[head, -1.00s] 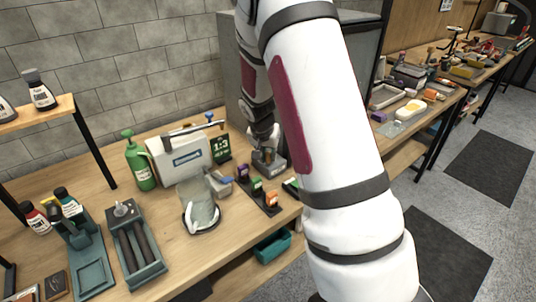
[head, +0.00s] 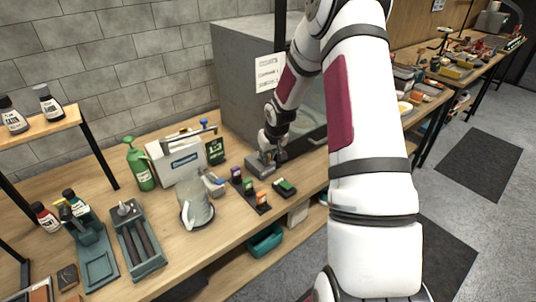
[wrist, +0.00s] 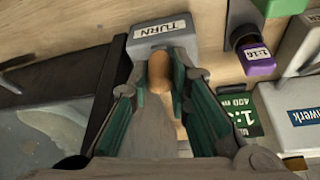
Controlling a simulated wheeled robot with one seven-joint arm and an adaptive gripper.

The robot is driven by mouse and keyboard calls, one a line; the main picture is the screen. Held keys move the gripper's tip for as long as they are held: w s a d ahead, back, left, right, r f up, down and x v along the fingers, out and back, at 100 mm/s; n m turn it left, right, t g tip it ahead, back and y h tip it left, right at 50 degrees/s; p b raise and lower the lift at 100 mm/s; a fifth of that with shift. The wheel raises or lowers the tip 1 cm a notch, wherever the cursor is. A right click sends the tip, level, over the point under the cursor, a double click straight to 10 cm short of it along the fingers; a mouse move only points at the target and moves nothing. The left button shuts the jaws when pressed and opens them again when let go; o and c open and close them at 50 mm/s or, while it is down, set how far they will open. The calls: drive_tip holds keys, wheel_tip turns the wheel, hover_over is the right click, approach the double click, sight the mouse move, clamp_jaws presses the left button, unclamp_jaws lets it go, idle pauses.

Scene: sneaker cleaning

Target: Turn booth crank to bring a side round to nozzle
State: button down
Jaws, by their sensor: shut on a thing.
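The grey crank block (wrist: 165,33), labelled TURN, sits at the top of the wrist view. My gripper (wrist: 162,66) has its green fingers on both sides of the crank's brown wooden knob (wrist: 158,72) and is shut on it. The fingers partly hide the knob. In the head view, my gripper (head: 272,147) is down at the grey crank base (head: 260,166) on the bench, in front of the booth. The large grey booth (head: 240,85) carries a white paper sign. My arm covers much of its front, and the nozzle and any sneaker cannot be made out.
A dark green-topped pad (head: 285,187) lies close in front. A teal bin (head: 265,241) is below the bench.

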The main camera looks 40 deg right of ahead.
drive_tip(key=shift+s+d+n+y+p, duration=0.1)
drive_tip(key=shift+d+n+y+p, duration=0.2)
drive_tip(key=shift+n, duration=0.2)
drive_tip(key=c, duration=1.5)
unclamp_jaws()
drive_tip(key=v, duration=1.2)
